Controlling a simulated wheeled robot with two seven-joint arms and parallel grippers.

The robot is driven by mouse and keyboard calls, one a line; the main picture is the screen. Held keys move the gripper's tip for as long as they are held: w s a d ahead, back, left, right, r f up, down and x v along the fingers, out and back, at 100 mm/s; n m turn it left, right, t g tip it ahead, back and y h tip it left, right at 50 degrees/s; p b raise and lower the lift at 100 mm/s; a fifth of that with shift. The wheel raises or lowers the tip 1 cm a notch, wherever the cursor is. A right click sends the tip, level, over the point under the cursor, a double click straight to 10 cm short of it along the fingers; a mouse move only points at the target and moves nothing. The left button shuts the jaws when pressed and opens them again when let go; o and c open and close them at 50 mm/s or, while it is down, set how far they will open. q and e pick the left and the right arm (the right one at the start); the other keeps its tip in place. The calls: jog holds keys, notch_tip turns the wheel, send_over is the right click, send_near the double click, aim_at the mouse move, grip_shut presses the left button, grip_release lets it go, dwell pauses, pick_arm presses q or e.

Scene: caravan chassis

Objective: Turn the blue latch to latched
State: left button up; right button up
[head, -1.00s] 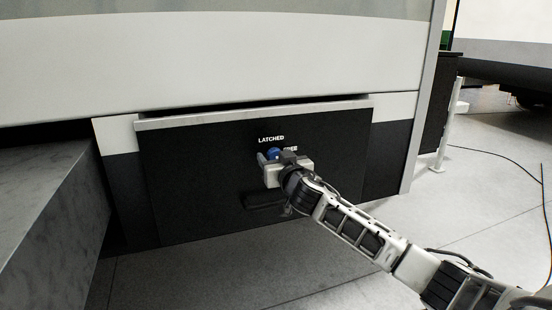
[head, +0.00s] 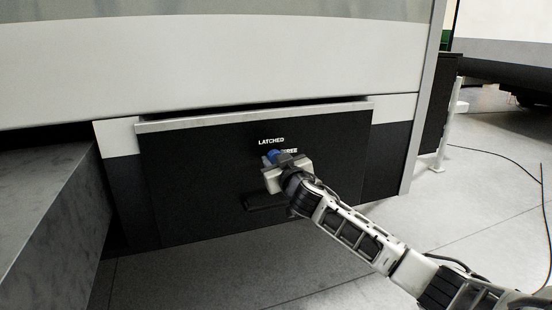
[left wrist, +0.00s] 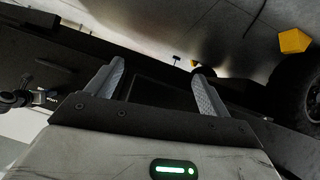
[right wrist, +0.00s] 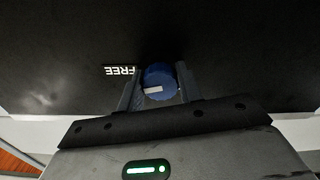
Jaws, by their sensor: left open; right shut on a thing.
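The blue latch (head: 270,156) is a round knob on a dark panel (head: 200,190). The white word LATCHED (head: 271,141) stands above it and FREE (head: 290,151) to its right. My right gripper (head: 274,160) is shut on the knob and hides part of it. In the right wrist view the blue knob (right wrist: 158,78) sits between the two fingers, with a white mark on its face; FREE (right wrist: 120,70) reads upside down beside it. My left gripper (left wrist: 155,76) is open and empty in the left wrist view, away from the latch.
A dark recessed handle (head: 264,201) is below the latch. A grey slab (head: 50,200) stands at the left of the panel. The floor (head: 470,210) at the right is clear apart from a thin cable (head: 541,190).

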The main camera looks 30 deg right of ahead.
jog(key=shift+n+p, duration=0.35)
jog(key=shift+n, duration=0.55)
jog(key=shift+r+n+p, duration=0.1)
jog(key=shift+n+p, duration=0.25)
jog(key=shift+n, duration=0.65)
jog(key=n+p, duration=0.1)
jog(key=n, duration=0.1)
jog(key=shift+n, duration=0.3)
jog(key=n+p, duration=0.1)
jog(key=n, duration=0.2)
jog(key=shift+d+n, duration=0.1)
jog(key=shift+n, duration=0.2)
jog(key=n+p, duration=0.1)
jog(key=n, duration=0.1)
jog(key=shift+n, duration=0.3)
jog(key=shift+n+p, duration=0.45)
jog(key=shift+n, duration=0.45)
pick_arm(q)
jog(key=shift+s+a+r+m+g+y, duration=0.15)
jog(key=shift+a+r+m+g, duration=0.1)
jog(key=shift+r, duration=0.15)
jog(key=shift+s+a+r+m+g+y, duration=0.1)
jog(key=shift+a+r+m+g+y, duration=0.1)
jog(key=shift+r, duration=0.2)
pick_arm(e)
jog(key=shift+n, duration=0.5)
